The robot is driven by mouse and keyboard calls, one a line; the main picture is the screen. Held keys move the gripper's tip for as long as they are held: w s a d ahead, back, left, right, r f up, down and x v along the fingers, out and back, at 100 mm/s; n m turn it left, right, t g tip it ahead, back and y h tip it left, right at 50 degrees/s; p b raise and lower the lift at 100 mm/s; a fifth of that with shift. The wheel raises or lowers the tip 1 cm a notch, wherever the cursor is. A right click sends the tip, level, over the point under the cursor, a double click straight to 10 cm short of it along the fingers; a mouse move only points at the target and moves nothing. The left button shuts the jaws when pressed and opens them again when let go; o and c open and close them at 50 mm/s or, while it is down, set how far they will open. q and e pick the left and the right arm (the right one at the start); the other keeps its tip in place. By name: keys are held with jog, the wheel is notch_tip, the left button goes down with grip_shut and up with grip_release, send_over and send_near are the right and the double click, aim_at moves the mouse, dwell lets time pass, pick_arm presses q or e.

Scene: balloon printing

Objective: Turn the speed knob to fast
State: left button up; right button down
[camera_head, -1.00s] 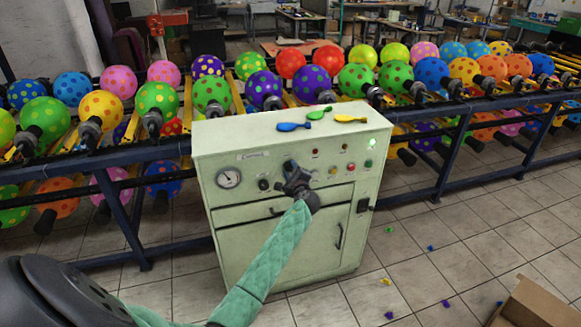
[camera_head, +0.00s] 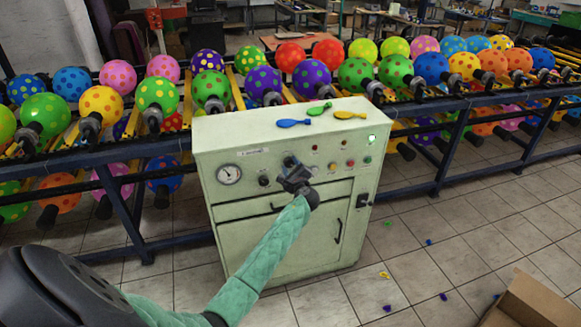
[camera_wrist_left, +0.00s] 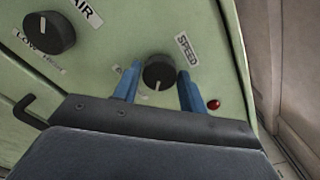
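The speed knob (camera_wrist_left: 159,73) is a round black dial with a white pointer line, on the pale green cabinet (camera_head: 240,245) front. In the left wrist view the pointer is toward the bottom of the picture. A white SPEED label (camera_wrist_left: 187,50) is beside the knob. My left gripper (camera_wrist_left: 157,84) has its two blue fingers apart, one on each side of the knob, with narrow gaps seeming to show. Whether the fingertips touch it is not clear. In the head view my left gripper (camera_head: 291,166) is at the panel and largely hides the knob. My right gripper is out of view.
The AIR knob (camera_wrist_left: 48,32) is left of the speed knob, and a red light (camera_wrist_left: 214,104) is close to the right finger. A gauge (camera_head: 229,174) is on the panel's left. Flat balloons (camera_head: 294,123) lie on the cabinet. A balloon rack (camera_head: 120,150) stands behind.

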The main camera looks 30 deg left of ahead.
pick_arm(q)
jog(key=shift+o, duration=1.3)
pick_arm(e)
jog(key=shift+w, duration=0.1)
pick_arm(q)
jog(key=shift+s+d+f, duration=0.15)
jog(key=shift+s+d, duration=0.15)
jog(key=shift+d, duration=0.05)
jog(key=b+v, duration=0.3)
jog(key=v, duration=0.4)
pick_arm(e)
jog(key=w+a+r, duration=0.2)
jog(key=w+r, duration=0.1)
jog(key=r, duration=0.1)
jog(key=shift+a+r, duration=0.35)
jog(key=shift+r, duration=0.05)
pick_arm(q)
jog(key=shift+w, duration=0.1)
